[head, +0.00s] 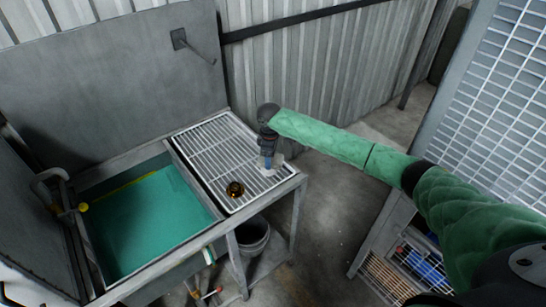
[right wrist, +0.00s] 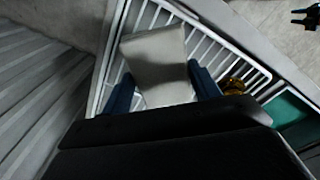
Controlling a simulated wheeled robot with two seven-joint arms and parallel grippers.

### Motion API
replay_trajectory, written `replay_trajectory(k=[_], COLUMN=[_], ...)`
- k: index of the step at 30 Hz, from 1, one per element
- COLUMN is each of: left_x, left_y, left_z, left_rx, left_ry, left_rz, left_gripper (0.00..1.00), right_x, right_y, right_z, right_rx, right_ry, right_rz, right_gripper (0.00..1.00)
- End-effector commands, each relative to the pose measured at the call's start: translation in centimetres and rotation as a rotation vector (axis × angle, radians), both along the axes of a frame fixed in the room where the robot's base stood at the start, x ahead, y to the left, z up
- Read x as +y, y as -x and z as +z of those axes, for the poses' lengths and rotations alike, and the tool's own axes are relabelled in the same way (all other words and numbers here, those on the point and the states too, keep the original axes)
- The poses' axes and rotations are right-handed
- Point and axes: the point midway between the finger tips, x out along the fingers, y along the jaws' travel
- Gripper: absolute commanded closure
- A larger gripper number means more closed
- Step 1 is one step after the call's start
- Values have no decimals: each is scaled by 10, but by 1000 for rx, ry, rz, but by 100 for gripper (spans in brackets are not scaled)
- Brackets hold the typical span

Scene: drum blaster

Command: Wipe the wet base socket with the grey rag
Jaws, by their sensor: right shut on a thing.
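The grey rag (right wrist: 155,62) is a pale, flat cloth. It sits between the two blue fingers of my right gripper (right wrist: 163,88), which is shut on it. In the head view my right gripper (head: 267,160) points down at the right side of the slatted draining rack, with a bit of the rag (head: 277,160) showing beside it. A small round brass-coloured piece, perhaps the base socket (head: 235,189), sits on the rack to the gripper's left, apart from it. It also shows in the right wrist view (right wrist: 233,86). I cannot see whether it is wet.
The draining rack (head: 196,145) adjoins a sink basin of green liquid (head: 150,225). A bucket (head: 253,238) stands below. A grey panel (head: 110,85) and corrugated wall rise behind. A mesh rack (head: 490,110) is at right. A small dark shape, maybe my left gripper, shows in the wrist view's top right.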

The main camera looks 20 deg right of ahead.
Motion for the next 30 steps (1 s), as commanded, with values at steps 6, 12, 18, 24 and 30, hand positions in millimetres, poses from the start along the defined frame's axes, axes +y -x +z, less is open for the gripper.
replay_trajectory(k=[6, 12, 18, 24, 30], left_x=[0, 0, 0, 0, 0], left_y=[0, 0, 0, 0, 0], left_z=[2, 3, 4, 3, 7], left_rx=[0, 0, 0, 0, 0], left_ry=[0, 0, 0, 0, 0], left_rz=[0, 0, 0, 0, 0], left_gripper=[64, 64, 64, 64, 64], right_x=[12, 22, 27, 27, 23], right_y=[-6, -12, -15, -15, -13], right_z=[0, 0, 0, 0, 1], right_rx=[1, 1, 1, 1, 1], right_ry=[0, -2, 0, 0, 0], right_rz=[1, 1, 0, 0, 0], right_gripper=[57, 57, 57, 57, 57])
